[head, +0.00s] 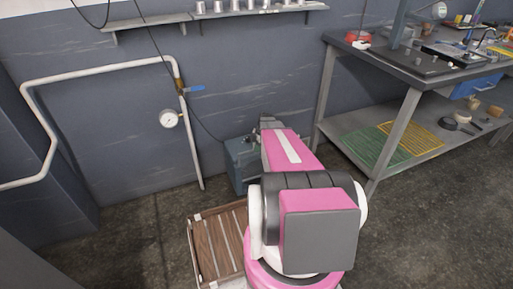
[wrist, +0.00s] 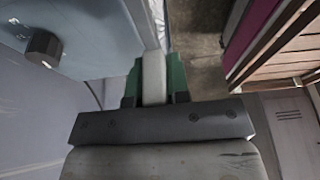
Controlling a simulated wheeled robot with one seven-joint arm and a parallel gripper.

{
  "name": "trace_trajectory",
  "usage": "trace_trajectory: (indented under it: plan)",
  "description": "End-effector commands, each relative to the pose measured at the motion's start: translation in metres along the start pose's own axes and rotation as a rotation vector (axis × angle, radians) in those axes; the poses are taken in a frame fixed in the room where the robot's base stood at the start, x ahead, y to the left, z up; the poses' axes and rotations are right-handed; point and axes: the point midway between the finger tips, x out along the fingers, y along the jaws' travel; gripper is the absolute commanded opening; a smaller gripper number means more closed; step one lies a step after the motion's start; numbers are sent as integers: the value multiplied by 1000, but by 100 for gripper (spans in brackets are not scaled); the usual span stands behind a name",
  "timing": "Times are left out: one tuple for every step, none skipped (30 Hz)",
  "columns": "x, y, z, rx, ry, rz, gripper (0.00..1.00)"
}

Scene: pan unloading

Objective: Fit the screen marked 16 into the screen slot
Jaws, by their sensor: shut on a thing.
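In the wrist view my gripper (wrist: 154,70) has green fingers, and they are shut on a pale, narrow piece (wrist: 154,88), which I take to be the screen seen edge-on. A thin, light strip runs on from it towards the top of the picture. No number 16 can be read from this angle. A blue-grey machine housing (wrist: 90,30) with a black knob (wrist: 42,47) is close by on the left. The same blue-grey box (head: 240,165) seems to stand against the wall in the head view, partly behind my arm. I cannot make out the screen slot. My arm hides the gripper in the head view.
A wooden slatted platform (head: 217,243) lies on the floor left of my base; slats (wrist: 280,60) show at right in the wrist view. A pipe with a gauge (head: 169,118) runs along the wall. A workbench (head: 425,70) stands at right, with green and yellow grids on its shelf.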

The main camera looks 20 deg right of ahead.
Motion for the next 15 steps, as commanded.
trace_trajectory:
  plan:
    - [1,0,0,0,0,0,0]
    - [1,0,0,0,0,0,0]
    - [1,0,0,0,0,0,0]
    - [2,0,0,0,0,0,0]
    - [2,0,1,0,0,0,0]
    - [2,0,1,0,0,0,0]
    - [3,0,1,0,0,0,0]
    - [3,0,1,0,0,0,0]
    - [4,0,1,0,0,1,0]
    - [4,0,1,0,0,1,0]
    - [4,0,1,0,0,1,0]
    - [5,0,2,0,0,1,0]
    - [5,0,2,0,0,1,0]
    - [5,0,2,0,0,1,0]
    - [6,0,2,0,0,1,0]
